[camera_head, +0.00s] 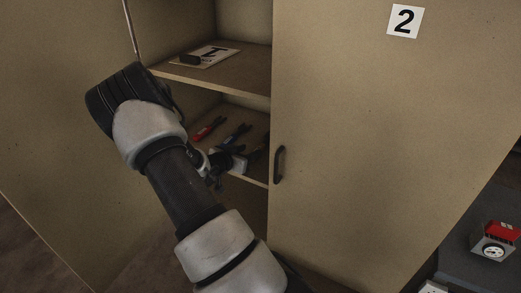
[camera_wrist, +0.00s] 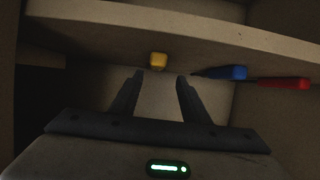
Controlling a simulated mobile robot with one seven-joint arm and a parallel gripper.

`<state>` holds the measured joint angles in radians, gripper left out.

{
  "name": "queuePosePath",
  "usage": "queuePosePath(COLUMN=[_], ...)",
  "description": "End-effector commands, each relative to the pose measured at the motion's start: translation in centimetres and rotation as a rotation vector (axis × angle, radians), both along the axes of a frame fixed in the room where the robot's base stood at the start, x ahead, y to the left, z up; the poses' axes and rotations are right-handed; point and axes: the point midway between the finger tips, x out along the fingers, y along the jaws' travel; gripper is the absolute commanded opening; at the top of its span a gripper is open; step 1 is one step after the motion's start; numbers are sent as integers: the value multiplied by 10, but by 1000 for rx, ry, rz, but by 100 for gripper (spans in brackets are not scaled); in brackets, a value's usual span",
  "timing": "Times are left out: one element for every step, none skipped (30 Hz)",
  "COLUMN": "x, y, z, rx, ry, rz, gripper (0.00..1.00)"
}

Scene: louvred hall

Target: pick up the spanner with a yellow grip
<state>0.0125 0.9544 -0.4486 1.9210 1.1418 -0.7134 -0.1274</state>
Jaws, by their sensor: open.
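The spanner's yellow grip (camera_wrist: 158,60) shows end-on in the wrist view, just ahead of the gap between my fingertips. The rest of the spanner is hidden, and I cannot make it out in the head view. My gripper (camera_wrist: 160,77) is open and empty, with one finger on each side of the grip's line. In the head view my gripper (camera_head: 240,157) reaches into the cabinet at the lower shelf, partly hidden by my arm.
A blue-handled tool (camera_wrist: 235,72) and a red-handled tool (camera_wrist: 285,84) lie beside the yellow grip. An upper shelf (camera_head: 235,75) holds a card marked 1 and a dark object. The closed door marked 2 (camera_head: 370,150) bounds the opening on the right.

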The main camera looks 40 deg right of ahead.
Motion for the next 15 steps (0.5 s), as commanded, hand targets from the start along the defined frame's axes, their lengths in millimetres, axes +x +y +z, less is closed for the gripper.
queuePosePath(x=[2, 3, 3, 4, 4, 4, 4, 4, 4, 4, 4, 4, 4, 5, 7], y=[-6, -9, -12, -13, -14, -16, -18, -20, -25, -30, -35, -41, -46, -50, -54], z=[-3, -4, -5, -5, -6, -6, -7, -7, -9, -10, -11, -13, -14, -16, -18], rx=[0, 0, -1, -1, -1, -1, 0, -1, -1, -1, 0, 0, 0, 0, 0], ry=[0, 0, 0, -1, -1, -1, 0, 0, -1, -1, 0, 1, 1, 0, 0], rz=[0, 0, 0, 1, 1, 1, 0, 0, -1, -1, -1, -2, -2, 0, 0], gripper=[42, 42, 42, 42, 42, 42, 42, 42, 42, 42, 42, 42, 42, 42, 42])
